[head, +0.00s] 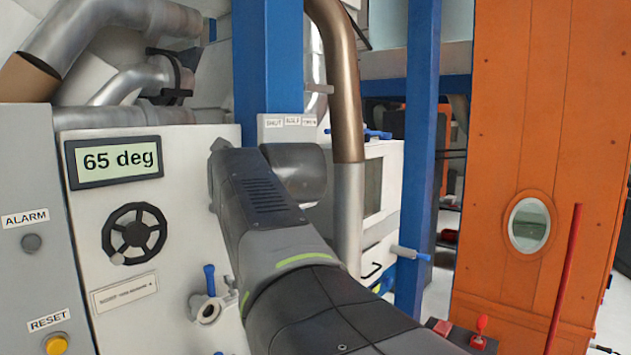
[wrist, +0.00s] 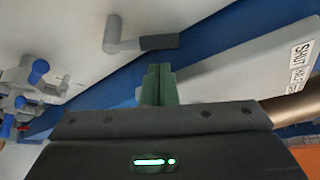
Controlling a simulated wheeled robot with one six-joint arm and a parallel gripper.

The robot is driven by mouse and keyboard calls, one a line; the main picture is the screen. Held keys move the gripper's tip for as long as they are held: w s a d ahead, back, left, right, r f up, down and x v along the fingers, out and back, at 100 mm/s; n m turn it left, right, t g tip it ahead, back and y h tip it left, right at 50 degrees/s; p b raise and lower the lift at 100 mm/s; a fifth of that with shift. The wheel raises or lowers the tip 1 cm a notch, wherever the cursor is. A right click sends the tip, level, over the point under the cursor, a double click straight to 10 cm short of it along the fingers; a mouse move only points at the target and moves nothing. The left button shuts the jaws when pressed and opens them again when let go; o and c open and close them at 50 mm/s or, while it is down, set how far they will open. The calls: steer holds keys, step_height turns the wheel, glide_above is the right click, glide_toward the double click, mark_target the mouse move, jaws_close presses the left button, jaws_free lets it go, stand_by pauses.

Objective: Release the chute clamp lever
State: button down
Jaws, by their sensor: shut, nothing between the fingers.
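My gripper shows in the wrist view, its green fingers (wrist: 158,86) together and empty. In the head view my own arm hides it. Just beyond the fingertips in the wrist view is a grey lever (wrist: 119,46) with a darker grip, in front of a pale panel; a gap seems to show between them. No label names the chute clamp lever, so I cannot tell whether this is it. In the head view a dark clamp (head: 178,82) sits around a metal pipe at the upper left.
A white panel carries a 65 deg display (head: 115,159) and a black handwheel (head: 134,233). A SHUT label (wrist: 300,54) is right of the fingers. Blue-handled fittings (wrist: 38,70) lie left.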

steer(key=x, duration=0.3)
steer(key=shift+w, duration=0.15)
steer(key=shift+f, duration=0.1)
stand_by(0.4)
